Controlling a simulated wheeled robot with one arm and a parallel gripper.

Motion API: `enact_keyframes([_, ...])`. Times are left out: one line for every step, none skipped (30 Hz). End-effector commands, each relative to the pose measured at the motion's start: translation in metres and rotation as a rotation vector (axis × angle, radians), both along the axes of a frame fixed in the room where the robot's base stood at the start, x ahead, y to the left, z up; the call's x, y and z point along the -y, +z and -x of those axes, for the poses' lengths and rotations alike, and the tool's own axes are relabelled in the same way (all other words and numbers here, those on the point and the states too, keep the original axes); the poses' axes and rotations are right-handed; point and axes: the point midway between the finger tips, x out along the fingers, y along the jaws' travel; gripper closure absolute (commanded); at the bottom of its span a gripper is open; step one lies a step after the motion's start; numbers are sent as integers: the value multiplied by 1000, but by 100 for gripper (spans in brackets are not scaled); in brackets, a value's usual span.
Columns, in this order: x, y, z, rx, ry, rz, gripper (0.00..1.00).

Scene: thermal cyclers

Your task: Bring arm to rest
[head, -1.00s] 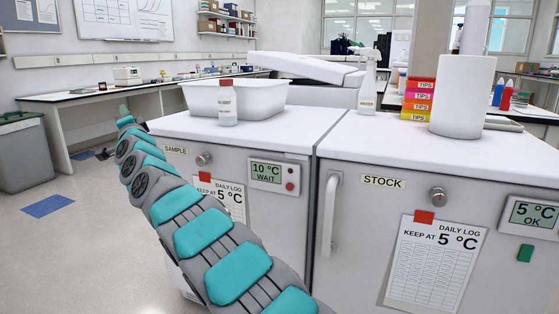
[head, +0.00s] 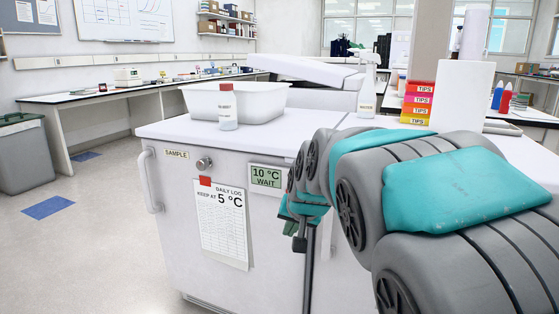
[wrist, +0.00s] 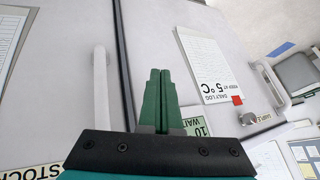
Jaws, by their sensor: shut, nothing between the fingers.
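My gripper shows in the wrist view (wrist: 160,75) with its two green fingers together and nothing between them. It points at the fronts of the two units, close to the gap between them. In the head view my arm reaches in from the right, bent over the front of the STOCK unit and covering most of it. The gripper end hangs down near the right edge of the SAMPLE unit (head: 190,225), and its fingertips are hard to make out there. The SAMPLE unit's display (head: 266,177) reads 10 °C WAIT.
A red-capped bottle (head: 227,107) and a white tub (head: 262,100) stand on the SAMPLE unit. A spray bottle (head: 366,90), TIPS boxes (head: 417,103) and a white roll (head: 462,95) stand further right. Open floor (head: 95,225) lies at the left, with a grey bin (head: 28,155).

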Motion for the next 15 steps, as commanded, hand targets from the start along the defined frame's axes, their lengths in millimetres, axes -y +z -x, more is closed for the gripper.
enact_keyframes([17, -11, 29, -57, 2, 23, 100])
enact_keyframes([26, -18, 46, -93, 8, 37, 100])
enact_keyframes([37, -27, 69, -140, 16, 56, 100])
enact_keyframes([45, -35, 87, -180, 24, 69, 100])
enact_keyframes([53, -42, 106, -215, 30, 84, 100])
enact_keyframes([62, -51, 129, -261, 41, 99, 100])
enact_keyframes([68, -58, 148, -301, 51, 111, 100])
enact_keyframes([75, -65, 168, -338, 60, 122, 100])
enact_keyframes([82, -72, 192, -382, 72, 134, 100])
enact_keyframes([88, -78, 211, -421, 85, 144, 100])
enact_keyframes([93, -85, 231, -459, 96, 154, 100])
enact_keyframes([99, -91, 254, -500, 111, 166, 100])
enact_keyframes([103, -95, 271, -532, 122, 175, 100])
enact_keyframes([107, -100, 288, -567, 133, 182, 100])
enact_keyframes([112, -105, 307, -603, 146, 190, 100])
